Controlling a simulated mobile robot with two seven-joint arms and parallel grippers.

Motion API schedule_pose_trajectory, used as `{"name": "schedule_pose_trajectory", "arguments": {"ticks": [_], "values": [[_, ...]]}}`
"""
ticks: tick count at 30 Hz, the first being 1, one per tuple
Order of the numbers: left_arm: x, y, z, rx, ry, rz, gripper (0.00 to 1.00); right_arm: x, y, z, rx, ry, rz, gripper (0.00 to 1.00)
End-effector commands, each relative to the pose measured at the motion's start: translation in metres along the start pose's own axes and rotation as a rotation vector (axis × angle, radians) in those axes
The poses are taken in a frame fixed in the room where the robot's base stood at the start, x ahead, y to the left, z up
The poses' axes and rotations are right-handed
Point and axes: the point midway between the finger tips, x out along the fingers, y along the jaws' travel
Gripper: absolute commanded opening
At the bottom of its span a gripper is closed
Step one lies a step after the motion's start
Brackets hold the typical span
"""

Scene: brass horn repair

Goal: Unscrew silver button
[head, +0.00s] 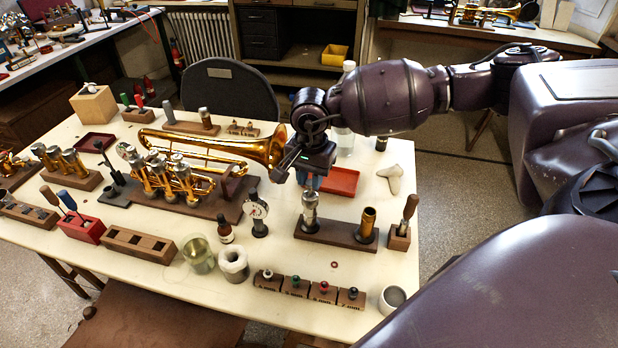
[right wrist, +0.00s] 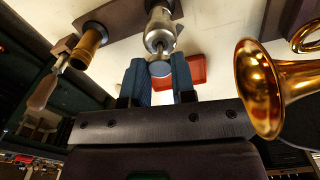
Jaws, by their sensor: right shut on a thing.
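The silver valve (head: 310,212) stands upright in the left of a dark wooden block (head: 338,235). My right gripper (head: 311,181) is just above the valve's top, its blue-padded fingers pointing down. In the right wrist view my right gripper (right wrist: 160,78) is shut on the round silver button (right wrist: 160,69), which sits between the two blue pads, in line with the silver valve body (right wrist: 160,32). I cannot tell whether button and valve still touch. In the head view the fingers hide the button. My left gripper is not in view.
A brass cylinder (head: 367,224) stands in the same block. A red tray (head: 340,182) lies behind it. The brass trumpet (head: 215,148) is to the left, its bell close to my right gripper. A wooden-handled tool (head: 408,210) stands at right. Labelled small blocks (head: 295,288) line the front edge.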

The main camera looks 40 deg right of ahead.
Motion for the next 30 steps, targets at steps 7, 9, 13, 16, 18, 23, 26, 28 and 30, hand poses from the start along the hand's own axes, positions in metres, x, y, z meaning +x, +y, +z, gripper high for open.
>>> {"name": "schedule_pose_trajectory", "arguments": {"ticks": [7, 9, 13, 16, 18, 23, 26, 28, 30], "values": [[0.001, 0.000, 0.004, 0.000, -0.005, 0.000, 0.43, 0.000, 0.000, 0.000, -0.066, 0.000, 0.000, 0.00], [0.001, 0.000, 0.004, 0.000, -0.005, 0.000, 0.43, -0.001, 0.000, 0.000, -0.066, 0.001, -0.001, 0.00], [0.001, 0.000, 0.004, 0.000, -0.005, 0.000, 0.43, -0.001, 0.000, 0.000, -0.065, 0.001, -0.001, 0.00], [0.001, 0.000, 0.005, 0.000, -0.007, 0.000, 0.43, 0.000, 0.000, 0.000, -0.081, 0.000, 0.000, 0.00], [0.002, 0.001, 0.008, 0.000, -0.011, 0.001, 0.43, 0.001, 0.000, 0.000, -0.116, 0.000, 0.000, 0.00], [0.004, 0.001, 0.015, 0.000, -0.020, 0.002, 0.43, 0.002, 0.000, 0.000, -0.219, 0.000, 0.000, 0.00], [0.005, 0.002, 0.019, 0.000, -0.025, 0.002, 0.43, 0.001, 0.000, 0.000, -0.283, 0.001, 0.000, 0.00], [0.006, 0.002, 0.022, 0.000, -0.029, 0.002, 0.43, 0.001, -0.001, 0.000, -0.328, 0.001, -0.001, 0.00], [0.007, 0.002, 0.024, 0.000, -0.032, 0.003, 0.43, 0.001, -0.001, 0.000, -0.372, 0.000, -0.001, 0.00]]}}
